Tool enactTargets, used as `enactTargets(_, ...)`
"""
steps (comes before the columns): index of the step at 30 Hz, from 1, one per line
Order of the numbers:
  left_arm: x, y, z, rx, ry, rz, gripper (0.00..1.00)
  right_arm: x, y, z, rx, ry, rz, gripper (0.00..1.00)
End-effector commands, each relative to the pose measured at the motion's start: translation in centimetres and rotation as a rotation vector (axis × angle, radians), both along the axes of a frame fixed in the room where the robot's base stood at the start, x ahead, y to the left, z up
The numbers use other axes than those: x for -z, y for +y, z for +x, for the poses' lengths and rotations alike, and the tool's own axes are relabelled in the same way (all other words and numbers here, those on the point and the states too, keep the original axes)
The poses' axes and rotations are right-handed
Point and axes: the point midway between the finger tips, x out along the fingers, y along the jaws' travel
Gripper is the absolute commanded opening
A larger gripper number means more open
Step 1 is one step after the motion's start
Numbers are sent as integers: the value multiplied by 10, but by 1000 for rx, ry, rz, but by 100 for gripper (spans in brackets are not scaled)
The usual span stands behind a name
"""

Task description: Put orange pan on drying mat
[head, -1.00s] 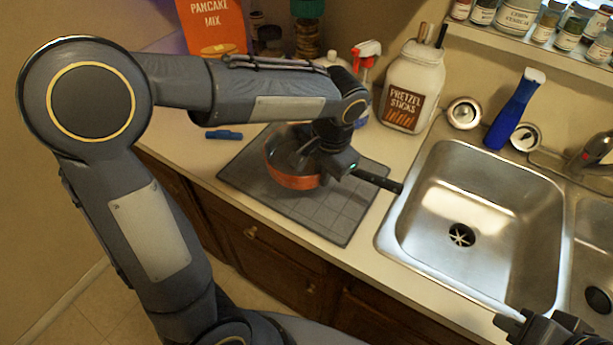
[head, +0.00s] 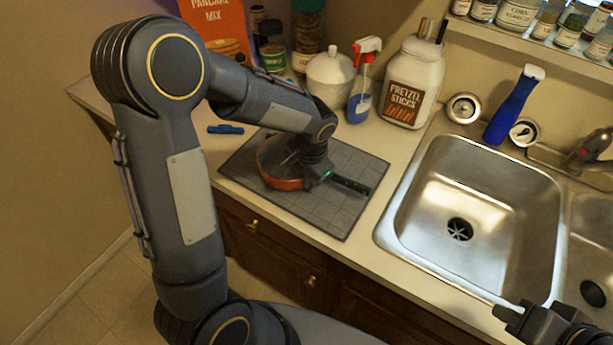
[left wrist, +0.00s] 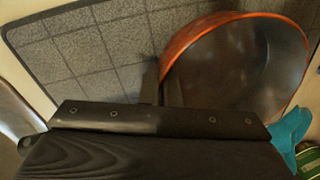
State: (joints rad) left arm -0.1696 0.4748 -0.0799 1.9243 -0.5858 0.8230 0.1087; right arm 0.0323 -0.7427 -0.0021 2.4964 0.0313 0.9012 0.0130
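The orange pan (head: 281,184) sits over the grey drying mat (head: 327,211), within its outline, and looks flat and upright. Its dark handle (head: 352,186) points right, toward the sink. My left gripper (head: 309,176) is at the handle side of the pan. In the left wrist view, the pan's orange rim (left wrist: 195,32) meets the two narrow fingers (left wrist: 161,88), which look closed on the pan's edge; the contact is partly hidden. The mat (left wrist: 95,55) shows close beneath. My right gripper (head: 507,314) is at the lower right, its fingers too unclear to judge.
The sink (head: 465,225) lies right of the mat. A blue item (head: 226,129) lies left of the mat. The mat's front part is bare.

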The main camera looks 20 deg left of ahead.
Motion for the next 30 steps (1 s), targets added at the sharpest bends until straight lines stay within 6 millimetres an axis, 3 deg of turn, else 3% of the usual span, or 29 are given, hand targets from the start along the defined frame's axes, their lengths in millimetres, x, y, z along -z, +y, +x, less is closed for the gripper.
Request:
enactTargets(5, 3, 0, 1, 0, -2, 0, 0, 4, 0, 0, 0, 0, 0, 0)
enactTargets(11, 2, 0, 0, 0, 0, 0, 24, 2, 0, 0, 0, 0, 0, 0)
enactTargets(20, -1, 0, 0, 0, 0, 0, 24, 0, 0, 0, 0, 0, 0, 0)
enactTargets(25, -19, -2, 0, 0, -5, -1, 24, 1, 0, 0, 0, 0, 0, 0)
enactTargets(30, -56, -6, -2, 0, -7, -1, 24, 4, 0, 0, 0, 0, 0, 0)
